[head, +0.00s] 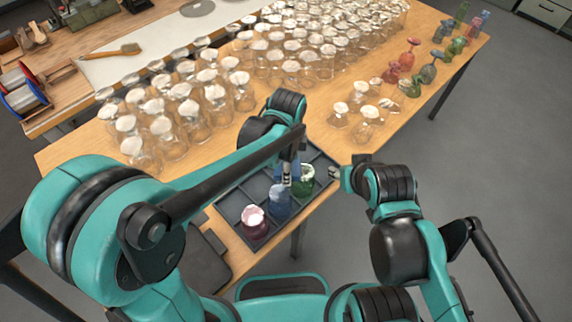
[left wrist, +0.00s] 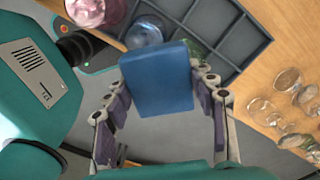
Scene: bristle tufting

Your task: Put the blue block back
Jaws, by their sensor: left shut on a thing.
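The blue block (left wrist: 158,80) is held between the fingers of my left gripper (left wrist: 160,98), seen close up in the left wrist view. In the head view my left gripper (head: 287,176) is over the dark compartment tray (head: 234,206), and the block is mostly hidden by the arm. The tray holds a pink glass (head: 255,221), a blue glass (head: 278,201) and a green glass (head: 304,181) in separate compartments. In the left wrist view the block partly covers the green glass. My right gripper (head: 336,173) is beside the tray's right edge; its fingers are too small to read.
Many upside-down clear glasses (head: 290,70) fill the back of the wooden table. Coloured glasses (head: 428,72) stand at its far right. Several small clear glasses (head: 362,112) stand right of the tray. Some tray compartments are empty.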

